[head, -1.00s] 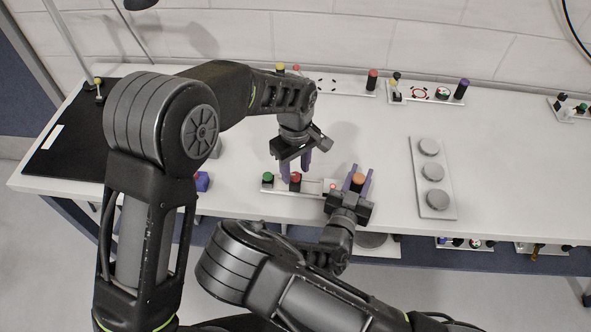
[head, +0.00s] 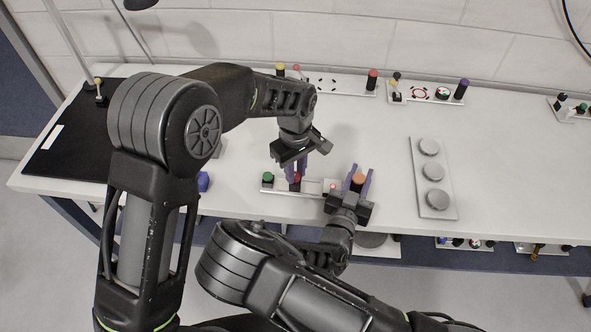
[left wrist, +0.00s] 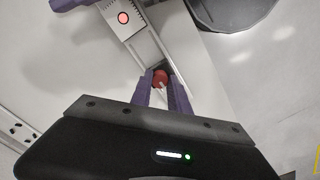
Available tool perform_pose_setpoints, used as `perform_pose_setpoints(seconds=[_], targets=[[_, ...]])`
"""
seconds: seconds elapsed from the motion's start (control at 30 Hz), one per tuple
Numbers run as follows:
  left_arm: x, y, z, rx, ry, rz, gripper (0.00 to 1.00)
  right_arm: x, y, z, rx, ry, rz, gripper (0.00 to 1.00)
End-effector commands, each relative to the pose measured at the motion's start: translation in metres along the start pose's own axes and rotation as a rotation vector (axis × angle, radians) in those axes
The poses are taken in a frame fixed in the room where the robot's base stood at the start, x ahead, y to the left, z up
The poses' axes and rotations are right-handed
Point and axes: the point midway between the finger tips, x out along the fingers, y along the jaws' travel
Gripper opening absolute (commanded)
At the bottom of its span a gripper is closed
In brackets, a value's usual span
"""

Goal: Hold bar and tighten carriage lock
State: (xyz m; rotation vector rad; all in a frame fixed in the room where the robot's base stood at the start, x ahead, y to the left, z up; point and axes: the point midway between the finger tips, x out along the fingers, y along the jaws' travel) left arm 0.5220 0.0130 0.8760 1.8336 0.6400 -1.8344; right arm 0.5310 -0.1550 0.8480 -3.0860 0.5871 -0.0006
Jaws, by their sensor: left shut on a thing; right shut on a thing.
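The bar (head: 311,187) is a pale rail on the table, with a green knob (head: 267,177) at its left end and an orange knob (head: 358,179) at its right end. A red knob (head: 297,178) stands on a dark carriage (head: 295,188) on the rail. My left gripper (head: 296,174) is shut on the red knob from above; the knob (left wrist: 160,77) shows between the purple fingertips in the left wrist view. My right gripper (head: 359,182) is shut on the orange knob, one purple finger on each side.
A white block with a red dot (head: 332,187) sits on the rail beside my right gripper. A plate with three grey discs (head: 444,200) lies to the right. Fixtures with coloured knobs (head: 425,92) line the back. A black mat (head: 70,140) covers the left.

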Motion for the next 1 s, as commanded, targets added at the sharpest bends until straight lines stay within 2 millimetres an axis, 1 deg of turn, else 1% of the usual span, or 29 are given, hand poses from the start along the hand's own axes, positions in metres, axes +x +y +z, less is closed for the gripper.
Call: perform_pose_setpoints(seconds=[0.37, 0.57, 0.77, 1.0], targets=[[-0.0004, 0.0003, -0.0002, 0.008, 0.000, 0.001, 0.00, 0.0001, 0.0003, -0.0001, 0.000, 0.000, 0.001, 0.00], [-0.0005, 0.0003, -0.0002, 0.053, 0.000, 0.001, 0.00, 0.0001, 0.0003, -0.0001, 0.000, 0.000, 0.001, 0.00], [-0.0005, 0.0001, -0.0005, 0.154, 0.000, 0.001, 0.00, 0.0001, 0.0003, -0.0001, 0.000, 0.000, 0.001, 0.00], [-0.0006, 0.0000, -0.0007, 0.345, 0.000, 0.001, 0.00, 0.0000, 0.0002, -0.0001, 0.000, 0.000, 0.000, 0.00]])
